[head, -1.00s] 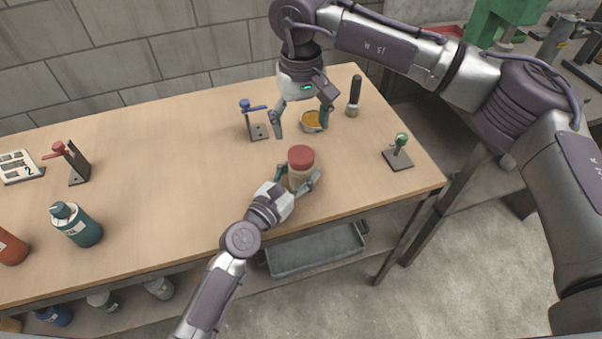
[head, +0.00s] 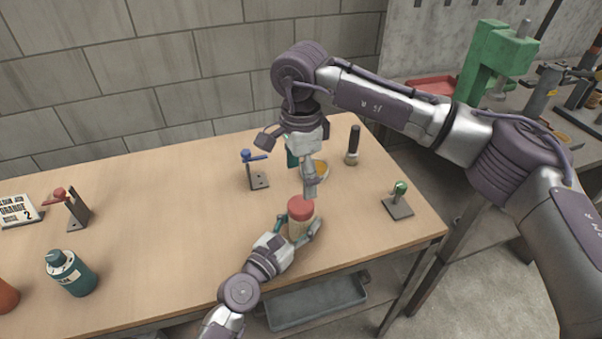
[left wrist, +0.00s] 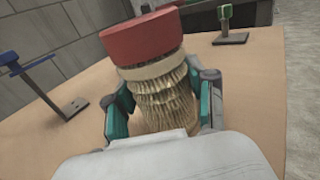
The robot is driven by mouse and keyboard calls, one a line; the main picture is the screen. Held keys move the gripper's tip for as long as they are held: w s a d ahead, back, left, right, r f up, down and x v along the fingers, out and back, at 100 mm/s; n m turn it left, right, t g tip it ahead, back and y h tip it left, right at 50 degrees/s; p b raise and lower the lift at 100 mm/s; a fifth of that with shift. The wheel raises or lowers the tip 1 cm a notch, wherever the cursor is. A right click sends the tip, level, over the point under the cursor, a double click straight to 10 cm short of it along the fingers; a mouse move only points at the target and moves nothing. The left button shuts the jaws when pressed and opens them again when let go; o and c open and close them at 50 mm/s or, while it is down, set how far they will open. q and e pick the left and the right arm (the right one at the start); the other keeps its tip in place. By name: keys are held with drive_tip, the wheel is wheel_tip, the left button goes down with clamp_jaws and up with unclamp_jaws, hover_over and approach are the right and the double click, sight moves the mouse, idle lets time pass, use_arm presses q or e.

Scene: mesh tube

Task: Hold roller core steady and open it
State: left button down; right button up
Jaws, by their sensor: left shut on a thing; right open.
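The roller core (head: 297,230) is a tan ribbed cylinder with a red cap (head: 301,208). It stands upright on the table near the front edge. In the left wrist view the ribbed body (left wrist: 161,98) and red cap (left wrist: 142,38) fill the middle. My left gripper (head: 301,232) is shut around the body from the front; its teal-padded fingers sit on both sides in the left wrist view (left wrist: 160,108). My right gripper (head: 301,172) is open and empty, just above and behind the cap. Its far finger is partly hidden.
A blue-topped stand (head: 257,178) is left of my right gripper. A dish with orange contents (head: 320,168) is partly hidden behind it. A black-handled tool (head: 353,146) and a green-topped stand (head: 398,205) are at right. A teal bottle (head: 72,272) stands at left. The middle left is clear.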

sight(301, 204)
drive_tip(key=m, duration=1.2)
drive_tip(key=shift+m, duration=0.3)
drive_tip(key=m, duration=1.1)
drive_tip(key=shift+m, duration=0.3)
drive_tip(key=m, duration=0.3)
drive_tip(key=shift+f, duration=4)
drive_tip(key=shift+c, duration=0.2)
